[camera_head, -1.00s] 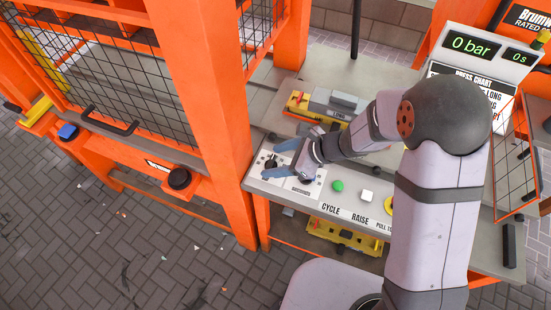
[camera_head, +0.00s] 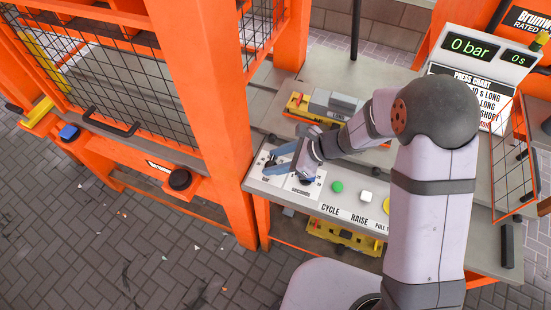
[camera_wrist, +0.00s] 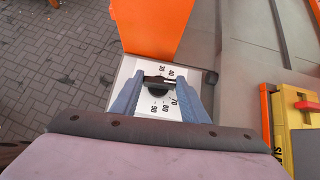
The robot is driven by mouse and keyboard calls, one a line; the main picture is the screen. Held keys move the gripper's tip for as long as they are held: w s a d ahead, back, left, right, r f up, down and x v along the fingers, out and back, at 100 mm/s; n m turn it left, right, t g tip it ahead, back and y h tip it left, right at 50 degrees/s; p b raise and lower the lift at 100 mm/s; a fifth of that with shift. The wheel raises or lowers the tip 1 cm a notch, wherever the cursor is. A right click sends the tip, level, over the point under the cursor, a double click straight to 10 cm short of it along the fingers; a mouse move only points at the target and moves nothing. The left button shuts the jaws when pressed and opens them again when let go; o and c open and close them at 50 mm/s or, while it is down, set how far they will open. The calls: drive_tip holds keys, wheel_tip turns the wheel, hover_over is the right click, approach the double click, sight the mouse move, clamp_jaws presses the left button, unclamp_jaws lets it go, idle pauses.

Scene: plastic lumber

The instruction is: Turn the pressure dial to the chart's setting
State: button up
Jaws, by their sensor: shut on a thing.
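The pressure dial (camera_wrist: 156,88) is a black knob on a white scale plate, with 30, 40, 70, 80 and 90 readable around it in the wrist view. My gripper (camera_wrist: 157,80) is shut on the dial's black bar, one blue finger on each side. In the head view my gripper (camera_head: 271,163) is at the left end of the grey control panel (camera_head: 328,208). The press chart (camera_head: 487,100) is on the upright board at right; my arm hides its left part, leaving "10 s LONG", "LONG" and "SHORT" readable. The display (camera_head: 469,46) reads 0 bar.
A second display (camera_head: 518,57) reads 0 s. A green button (camera_head: 337,187) and a white button (camera_head: 366,196) are right of my gripper, by CYCLE and RAISE. An orange post (camera_head: 215,130) stands close on the left. Yellow-and-grey blocks lie behind and below the panel.

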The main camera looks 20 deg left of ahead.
drive_tip(key=shift+w+r+n+g+p, duration=0.1)
drive_tip(key=shift+w+n+g+p, duration=0.1)
drive_tip(key=shift+n+g+p, duration=0.7)
drive_tip(key=shift+w+a+n+g+h, duration=0.1)
drive_tip(key=shift+n+g+h, duration=0.5)
drive_tip(key=shift+n+g, duration=0.7)
drive_tip(key=shift+n+t, duration=0.3)
drive_tip(key=shift+n, duration=0.1)
drive_tip(key=o, duration=1.1)
drive_tip(key=shift+c, duration=0.2)
drive_tip(key=b+v, duration=0.1)
drive_tip(key=v, duration=0.5)
drive_tip(key=shift+w+r, duration=0.1)
drive_tip(key=shift+w, duration=0.05)
drive_tip(key=shift+w+d+r, duration=0.1)
drive_tip(key=shift+d+r, duration=0.15)
drive_tip(key=shift+d, duration=0.2)
